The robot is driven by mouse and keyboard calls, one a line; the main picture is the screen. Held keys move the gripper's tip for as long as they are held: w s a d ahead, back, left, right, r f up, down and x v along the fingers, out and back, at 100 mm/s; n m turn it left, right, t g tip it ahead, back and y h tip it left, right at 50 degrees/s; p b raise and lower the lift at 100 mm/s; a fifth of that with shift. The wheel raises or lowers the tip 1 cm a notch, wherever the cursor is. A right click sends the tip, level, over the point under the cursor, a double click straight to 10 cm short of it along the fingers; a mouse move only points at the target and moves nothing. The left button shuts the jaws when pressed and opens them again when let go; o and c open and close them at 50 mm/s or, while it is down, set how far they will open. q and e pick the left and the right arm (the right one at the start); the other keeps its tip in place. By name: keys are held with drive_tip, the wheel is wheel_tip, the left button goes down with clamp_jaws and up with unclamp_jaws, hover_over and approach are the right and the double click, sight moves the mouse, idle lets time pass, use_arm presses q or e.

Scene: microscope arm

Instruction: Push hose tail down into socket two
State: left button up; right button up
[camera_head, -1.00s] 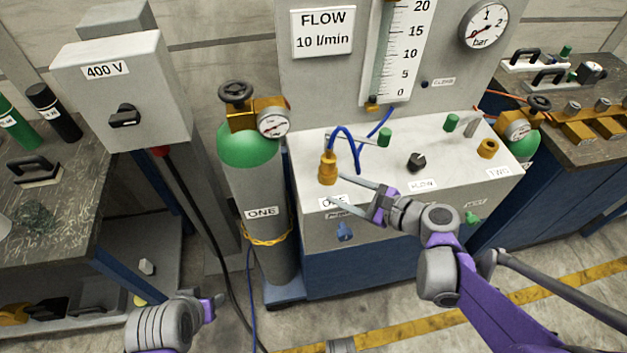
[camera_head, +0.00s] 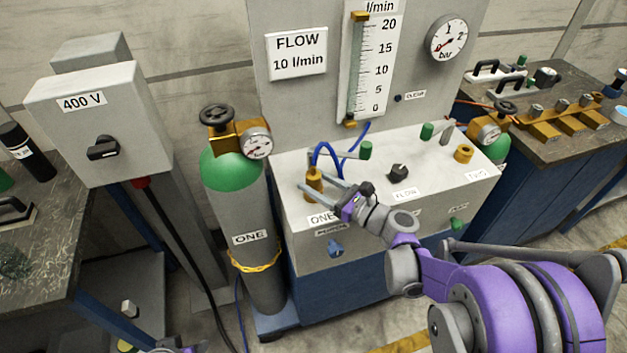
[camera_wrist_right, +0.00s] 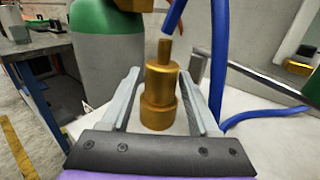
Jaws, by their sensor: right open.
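A brass hose fitting (camera_head: 314,184) stands upright at the label ONE on the grey bench panel. It also shows in the right wrist view (camera_wrist_right: 160,88), with a narrow stem on top. A blue hose (camera_head: 324,149) arches by its top; the exact joint is unclear. My right gripper (camera_head: 322,186) is open, with one finger on each side of the fitting and visible gaps in the wrist view. The brass socket two (camera_head: 463,153) stands near the label TWO, apart from the gripper. Only a sliver of my left gripper (camera_head: 190,348) shows at the bottom edge.
Green-handled valves (camera_head: 365,150) and a black flow knob (camera_head: 398,171) stand on the panel between the two brass parts. A green-topped cylinder (camera_head: 232,170) stands close left. The flow tube board (camera_head: 365,70) rises behind. A grey switch box (camera_head: 100,120) is further left.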

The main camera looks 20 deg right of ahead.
drive_tip(key=x, duration=0.4)
drive_tip(key=shift+w+d+f, duration=0.1)
clamp_jaws()
